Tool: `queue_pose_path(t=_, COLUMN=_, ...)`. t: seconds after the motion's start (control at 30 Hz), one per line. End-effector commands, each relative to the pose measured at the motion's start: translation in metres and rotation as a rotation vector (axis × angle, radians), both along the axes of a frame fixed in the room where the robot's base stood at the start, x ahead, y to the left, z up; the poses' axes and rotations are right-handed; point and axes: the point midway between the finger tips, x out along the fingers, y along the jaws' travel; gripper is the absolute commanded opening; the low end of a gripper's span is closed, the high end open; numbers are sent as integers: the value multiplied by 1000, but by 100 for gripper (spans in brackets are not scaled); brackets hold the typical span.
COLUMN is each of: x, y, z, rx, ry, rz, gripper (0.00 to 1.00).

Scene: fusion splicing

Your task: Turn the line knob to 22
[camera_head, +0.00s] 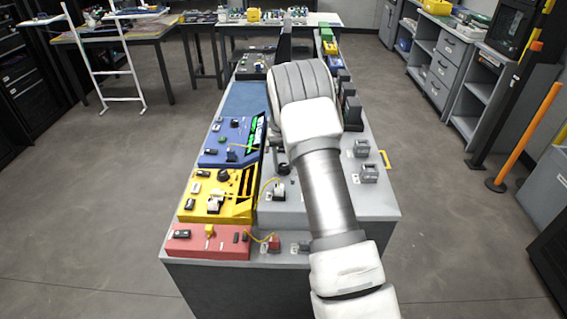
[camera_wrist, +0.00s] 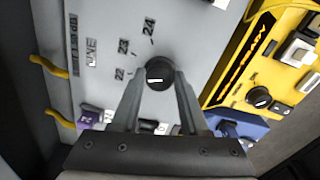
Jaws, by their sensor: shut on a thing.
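The line knob (camera_wrist: 158,74) is a round black knob with a short white mark, on a light grey panel. My gripper (camera_wrist: 160,82) is shut on the knob, one finger on each side. In the head view my arm covers the gripper and much of the grey panel.
A yellow unit (camera_head: 217,196) with a black knob (camera_wrist: 259,97) stands beside the grey panel. A blue unit (camera_head: 228,141) and a red unit (camera_head: 207,243) flank it. Grey blocks (camera_head: 369,172) stand right of my arm. Yellow handles (camera_wrist: 50,66) edge the console.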

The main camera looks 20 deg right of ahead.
Motion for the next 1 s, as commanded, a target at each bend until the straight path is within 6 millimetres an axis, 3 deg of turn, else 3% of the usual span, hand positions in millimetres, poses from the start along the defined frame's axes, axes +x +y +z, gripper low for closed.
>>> queue_pose_path(t=0.33, x=0, y=0, z=1, rx=0, ry=-1, rz=-2, gripper=0)
queue_pose_path(t=0.37, x=0, y=0, z=1, rx=0, ry=-1, rz=-2, gripper=46)
queue_pose_path(t=0.53, x=0, y=0, z=1, rx=0, ry=-1, rz=-2, gripper=74)
queue_pose_path(t=0.83, x=0, y=0, z=2, rx=0, ry=-1, rz=-1, gripper=74)
queue_pose_path(t=1.0, x=1, y=0, z=19, rx=-1, ry=-4, rz=-1, gripper=74)
